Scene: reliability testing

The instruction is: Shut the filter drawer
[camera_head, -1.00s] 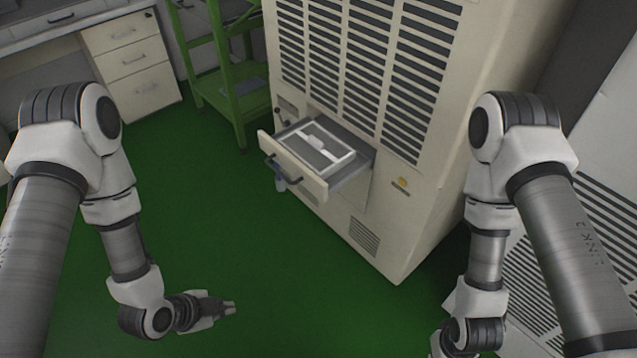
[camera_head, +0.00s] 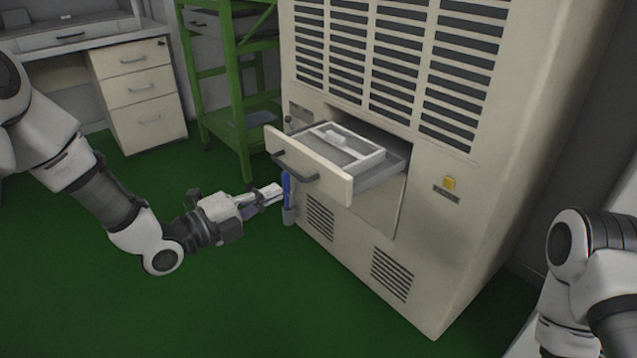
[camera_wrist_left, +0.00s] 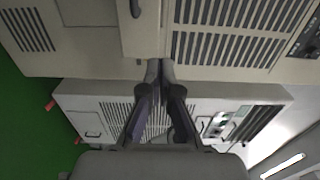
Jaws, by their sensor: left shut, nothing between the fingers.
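The filter drawer (camera_head: 314,176) is pulled out of the beige cabinet (camera_head: 450,220) in the head view. It has a dark bar handle (camera_head: 294,166) on its front and a white-framed filter tray (camera_head: 345,149) inside. My left gripper (camera_head: 277,190) is shut and empty, just below and left of the drawer front; the head view does not settle whether it touches. In the left wrist view, the shut fingertips (camera_wrist_left: 160,66) point toward the beige cabinet face, close to a dark handle-like piece (camera_wrist_left: 135,8). My right gripper is out of view.
A blue item (camera_head: 286,190) hangs at the cabinet below the drawer, beside my left fingertips. A green rack (camera_head: 235,80) stands left of the cabinet, and a white drawer unit (camera_head: 137,95) stands further left. The green floor in front is clear.

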